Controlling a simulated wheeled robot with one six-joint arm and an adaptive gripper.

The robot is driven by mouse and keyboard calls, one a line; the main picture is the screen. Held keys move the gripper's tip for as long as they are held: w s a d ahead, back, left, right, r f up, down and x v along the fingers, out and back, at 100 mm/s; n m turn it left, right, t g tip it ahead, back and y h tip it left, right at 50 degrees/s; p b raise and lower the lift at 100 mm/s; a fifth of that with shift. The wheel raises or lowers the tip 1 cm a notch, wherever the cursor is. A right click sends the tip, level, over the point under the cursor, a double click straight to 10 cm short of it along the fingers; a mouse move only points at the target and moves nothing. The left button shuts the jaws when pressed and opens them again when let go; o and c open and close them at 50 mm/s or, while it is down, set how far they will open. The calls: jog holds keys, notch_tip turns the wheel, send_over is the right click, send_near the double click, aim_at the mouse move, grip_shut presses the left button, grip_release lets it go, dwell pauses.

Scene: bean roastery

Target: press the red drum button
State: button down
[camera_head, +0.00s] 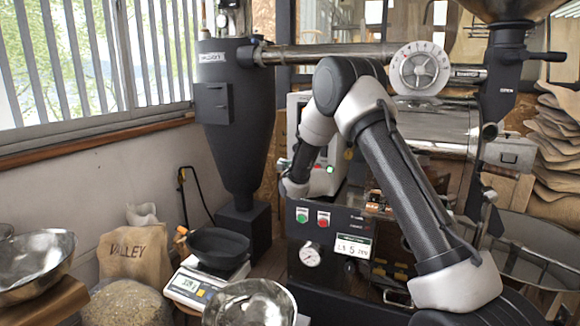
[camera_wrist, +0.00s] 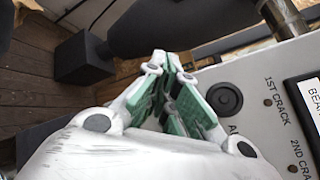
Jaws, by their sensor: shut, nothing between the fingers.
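The red drum button (camera_head: 323,218) sits on the dark front panel (camera_head: 345,272) of the roaster, just right of a green button (camera_head: 302,215). It shows only in the head view. In the wrist view my gripper (camera_wrist: 173,65) is shut and empty, its green-padded fingers together. The fingers are over the edge of a light grey panel (camera_wrist: 259,130), beside a round black button (camera_wrist: 224,99). I cannot tell whether they touch the panel. In the head view my wrist is above and behind the red button, and the fingertips cannot be made out.
A white control box (camera_head: 331,180) with a lit green lamp stands behind my arm. A pressure gauge (camera_head: 310,255) and a small display (camera_head: 353,246) are below the buttons. A dark cyclone hopper (camera_head: 232,110), scale (camera_head: 193,288) and steel bowl (camera_head: 250,305) stand left.

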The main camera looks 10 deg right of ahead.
jog(key=shift+w+d, duration=0.15)
jog(key=shift+w, duration=0.05)
jog(key=shift+w+d, duration=0.2)
jog(key=shift+w, duration=0.15)
dwell(0.7)
jog(key=shift+s, duration=0.1)
jog(key=shift+s+a, duration=0.45)
jog(key=shift+s, duration=0.15)
jog(key=shift+s+a, duration=0.1)
jog(key=shift+s+a, duration=0.7)
jog(key=shift+s, duration=0.3)
jog(key=shift+s+a, duration=0.65)
jog(key=shift+s, duration=0.3)
